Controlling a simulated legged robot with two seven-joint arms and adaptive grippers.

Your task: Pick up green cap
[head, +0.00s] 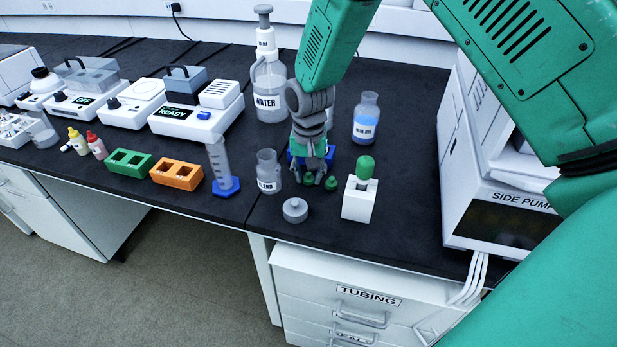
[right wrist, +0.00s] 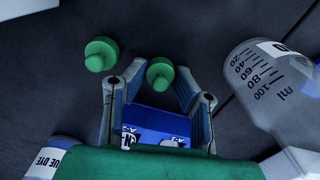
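Two small green caps lie on the black bench top. In the head view one cap (head: 331,183) is just right of my right gripper (head: 314,178), and the other cap (head: 308,180) is at its fingertips, partly hidden. In the right wrist view one cap (right wrist: 160,73) sits between the tips of my right gripper (right wrist: 160,70), with a small gap on each side. The other cap (right wrist: 100,53) lies outside the left finger. My right gripper is open and points down at the bench. My left gripper is not in view.
A blue block (right wrist: 157,122) is close behind the fingers. A glass bottle (head: 268,172), a grey lid (head: 295,210), a white holder (head: 358,204) with a green bulb (head: 365,167) and a blue dye bottle (head: 366,118) stand around the gripper. The side pump (head: 500,216) is at right.

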